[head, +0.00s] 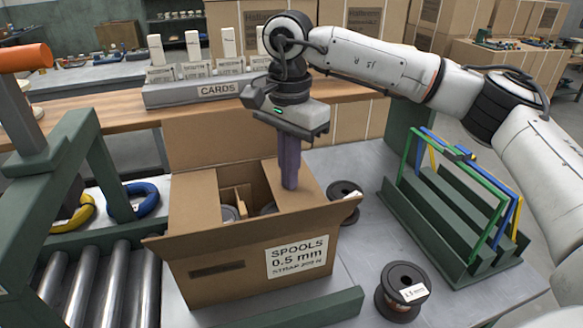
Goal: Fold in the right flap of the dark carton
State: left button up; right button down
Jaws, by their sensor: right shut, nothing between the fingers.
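The carton (215,285) is brown cardboard, labelled "SPOOLS 0.5 mm", and stands on the grey table at the centre. Its right flap (313,193) lies inward over the right part of the opening. The left flap (194,203) also lies inward, leaving a gap between them that shows spools (229,213) and a divider. The back flap (215,135) stands up, and the front flap (220,243) leans outward. My right gripper (290,186) points down, shut and empty, with its tips at the right flap; whether they touch it is unclear. My left gripper is out of view.
A loose spool (403,290) stands right of the carton, and another (345,200) sits close behind its right side. A green rack (450,220) stands further right. Rollers (100,285) and a green frame (100,165) are at left. The CARDS holder (215,90) is behind.

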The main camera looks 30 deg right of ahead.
jog(key=shift+r, duration=0.1)
notch_tip(320, 180, up, 5)
jog(key=p, duration=0.3)
jog(key=shift+r+p, duration=0.15)
jog(key=shift+p, duration=0.25)
jog(key=shift+r+b, duration=0.3)
notch_tip(320, 180, up, 3)
jog(key=shift+r, duration=0.1)
